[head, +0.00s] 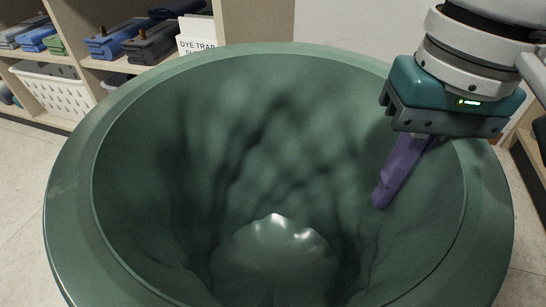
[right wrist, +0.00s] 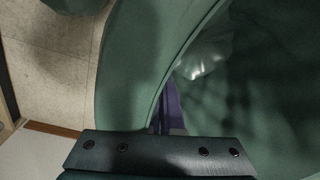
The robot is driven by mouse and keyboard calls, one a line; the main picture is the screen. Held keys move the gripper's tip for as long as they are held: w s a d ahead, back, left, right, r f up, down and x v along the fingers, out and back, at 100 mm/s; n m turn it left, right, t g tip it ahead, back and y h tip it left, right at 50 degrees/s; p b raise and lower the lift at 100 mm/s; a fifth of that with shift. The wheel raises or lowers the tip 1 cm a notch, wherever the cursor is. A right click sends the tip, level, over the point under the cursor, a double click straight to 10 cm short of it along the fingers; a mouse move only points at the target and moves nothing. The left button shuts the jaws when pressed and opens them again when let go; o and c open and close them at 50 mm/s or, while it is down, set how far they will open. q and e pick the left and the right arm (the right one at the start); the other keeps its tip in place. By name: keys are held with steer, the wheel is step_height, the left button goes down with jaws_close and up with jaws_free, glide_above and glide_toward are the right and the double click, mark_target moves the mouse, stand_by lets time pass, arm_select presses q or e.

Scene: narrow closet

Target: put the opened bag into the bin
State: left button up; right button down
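The large round green bin (head: 75,190) fills most of the head view, its mouth open toward me. Deep inside at its bottom lies a pale, shiny, crumpled thing (head: 275,255) that looks like the bag; it also shows in the right wrist view (right wrist: 205,62). My right gripper (head: 381,201) reaches in over the bin's right rim, its purple fingers pointing down inside the mouth. The fingers look closed together, with nothing seen between them. They are well above the pale thing and apart from it. My left gripper is in neither view.
A shelf (head: 85,62) with folded clothes stands at the back left, with a white basket (head: 50,90) and a "DYE TRAP SHEETS"-like box (head: 197,38), partly cut off. Pale floor (head: 25,180) shows left of the bin.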

steer(key=f+b, duration=0.4)
steer(key=f, duration=0.3)
steer(key=f+b, duration=0.4)
steer(key=f, duration=0.4)
steer(key=f+b, duration=0.5)
steer(key=f, duration=0.3)
steer(key=shift+s+a+f, duration=0.2)
steer(key=shift+s+f, duration=0.05)
step_height(320, 180, down, 4)
steer(key=b, duration=0.3)
steer(key=shift+r, duration=0.1)
steer(key=shift+f, duration=0.3)
steer(key=c, duration=1.4)
jaws_free()
steer(key=shift+o, duration=0.2)
steer(key=shift+r, duration=0.15)
